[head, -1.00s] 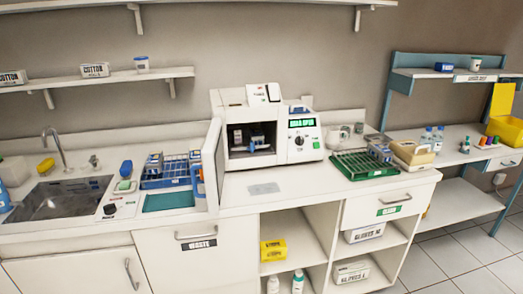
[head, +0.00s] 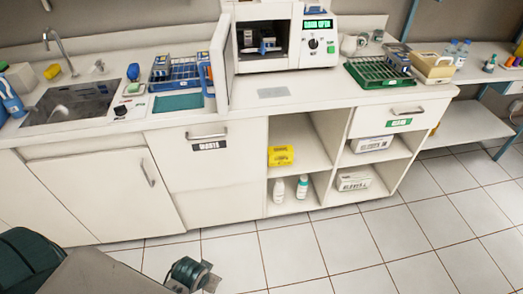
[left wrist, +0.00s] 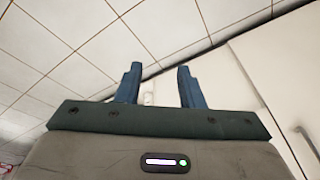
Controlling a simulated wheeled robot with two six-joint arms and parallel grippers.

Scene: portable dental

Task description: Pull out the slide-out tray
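A white sterilizer (head: 283,65) stands on the counter with its door (head: 222,70) swung open to the left. Its dark chamber faces me, and a small load with blue in it (head: 265,46) sits inside. I cannot clearly make out a slide-out tray under that load. My left gripper (left wrist: 158,86) shows in the left wrist view, its two blue fingers apart with nothing between them. It is low, near the floor and cabinet fronts, well away from the sterilizer. My right gripper is not in view.
A blue rack (head: 178,74) and a sink (head: 75,100) are left of the door. A green rack (head: 378,73) is to the right. Below are a waste front (head: 206,144), open shelves and a drawer (head: 402,115) with a green label. The tiled floor (head: 400,230) is clear.

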